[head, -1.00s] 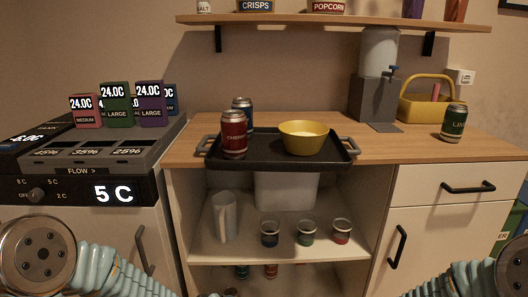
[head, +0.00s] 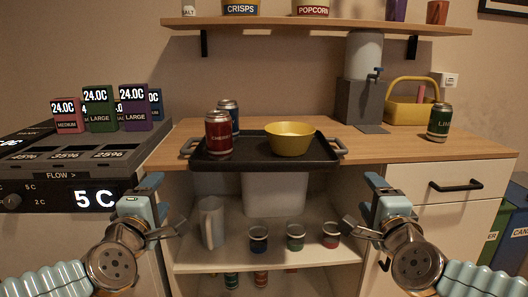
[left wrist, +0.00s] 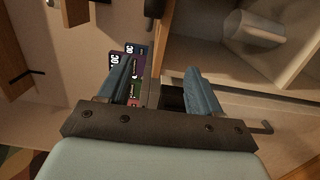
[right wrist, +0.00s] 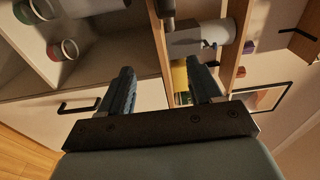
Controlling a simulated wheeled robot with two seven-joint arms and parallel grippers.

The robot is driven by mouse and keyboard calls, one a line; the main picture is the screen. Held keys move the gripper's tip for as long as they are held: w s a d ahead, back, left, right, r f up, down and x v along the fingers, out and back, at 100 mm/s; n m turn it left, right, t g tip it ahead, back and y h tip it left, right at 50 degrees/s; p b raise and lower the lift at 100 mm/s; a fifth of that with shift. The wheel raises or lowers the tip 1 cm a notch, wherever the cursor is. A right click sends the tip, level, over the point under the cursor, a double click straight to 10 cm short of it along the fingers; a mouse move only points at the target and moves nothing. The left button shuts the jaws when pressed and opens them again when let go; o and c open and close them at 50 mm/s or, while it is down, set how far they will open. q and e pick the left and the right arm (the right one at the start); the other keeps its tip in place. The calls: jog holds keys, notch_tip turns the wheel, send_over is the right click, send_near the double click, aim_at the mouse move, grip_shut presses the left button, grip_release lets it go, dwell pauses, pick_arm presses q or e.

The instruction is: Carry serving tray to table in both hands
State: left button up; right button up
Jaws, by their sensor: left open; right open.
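The dark serving tray (head: 262,156) rests on the wooden counter, its front edge at or slightly over the counter's front edge. It has a grey handle at its left end (head: 188,147) and another at its right end (head: 340,147). On it stand a red cherry can (head: 219,133), a blue can (head: 229,113) behind it, and a yellow bowl (head: 290,139). My left gripper (head: 165,203) is open and empty, in front of and below the left handle. My right gripper (head: 360,205) is open and empty, in front of and below the right handle. Neither touches the tray.
The wooden counter (head: 400,147) has clear room right of the tray, with a green can (head: 438,122), a dispenser (head: 362,85) and a yellow basket (head: 409,108). A black cooler unit (head: 70,165) stands left. Below, an open shelf holds a pitcher (head: 211,221) and several cups.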

aim_at(185, 168)
pick_arm(q)
jog(key=w, duration=1.4)
jog(key=shift+f, duration=0.1)
pick_arm(e)
jog(key=w, duration=1.4)
jog(key=shift+f, duration=0.1)
pick_arm(q)
jog(key=shift+d, duration=0.75)
pick_arm(e)
jog(key=shift+a, duration=0.75)
pick_arm(q)
jog(key=shift+d, duration=0.1)
pick_arm(e)
jog(key=shift+a, duration=0.1)
